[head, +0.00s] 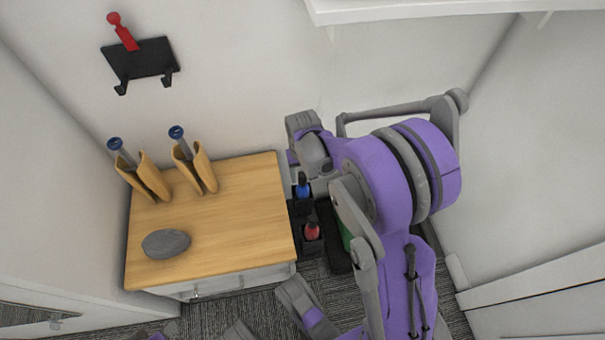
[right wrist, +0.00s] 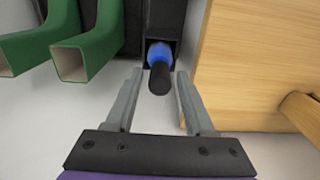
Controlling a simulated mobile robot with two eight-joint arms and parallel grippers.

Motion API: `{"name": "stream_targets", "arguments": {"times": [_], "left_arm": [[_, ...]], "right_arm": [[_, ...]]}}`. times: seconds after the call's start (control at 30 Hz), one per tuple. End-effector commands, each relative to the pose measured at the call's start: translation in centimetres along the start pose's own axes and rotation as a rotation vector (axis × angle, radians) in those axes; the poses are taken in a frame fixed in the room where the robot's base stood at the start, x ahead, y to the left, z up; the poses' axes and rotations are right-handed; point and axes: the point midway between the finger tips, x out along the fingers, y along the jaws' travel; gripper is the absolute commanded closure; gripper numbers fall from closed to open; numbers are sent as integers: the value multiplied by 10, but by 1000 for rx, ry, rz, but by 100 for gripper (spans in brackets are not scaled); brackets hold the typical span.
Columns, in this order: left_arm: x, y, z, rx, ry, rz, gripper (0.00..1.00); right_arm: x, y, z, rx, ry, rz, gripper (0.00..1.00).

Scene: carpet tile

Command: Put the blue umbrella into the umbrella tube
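The blue umbrella (head: 303,188) has a black handle and stands in a square opening of a black holder, the umbrella tube (head: 292,208), beside the wooden-topped cabinet. In the right wrist view, the blue umbrella (right wrist: 159,53) shows its blue top part inside the black square tube (right wrist: 164,18), with the handle (right wrist: 159,79) pointing toward my gripper. My right gripper (right wrist: 160,88) is open, one finger on each side of the handle, with gaps on both sides. In the head view, my right arm partly covers this gripper. My left gripper cannot be made out.
A red-topped item (head: 312,231) stands in the holder nearby. Green hollow boot-like shapes (right wrist: 82,52) are left of the umbrella in the wrist view. The cabinet (head: 230,215) bears two tan holders with blue-capped items and a grey stone (head: 166,243). A white shelf (head: 420,8) overhangs.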

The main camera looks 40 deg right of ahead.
Motion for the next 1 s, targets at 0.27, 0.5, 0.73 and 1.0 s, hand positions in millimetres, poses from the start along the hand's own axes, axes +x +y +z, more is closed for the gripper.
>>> {"name": "stream_targets", "arguments": {"times": [0.27, 0.5, 0.73, 1.0], "left_arm": [[0, 0, 0, 0, 0, 0, 50], [-6, 0, -1, 0, 1, 0, 50], [-24, 0, -5, 0, 5, 0, 50], [-37, 0, -8, 0, 9, 0, 50]], "right_arm": [[0, 0, 0, 0, 0, 0, 33], [-17, 0, 0, 0, 0, 0, 33], [-65, 0, 1, 0, 1, 0, 33], [-103, 0, 0, 0, 0, 0, 33]]}}
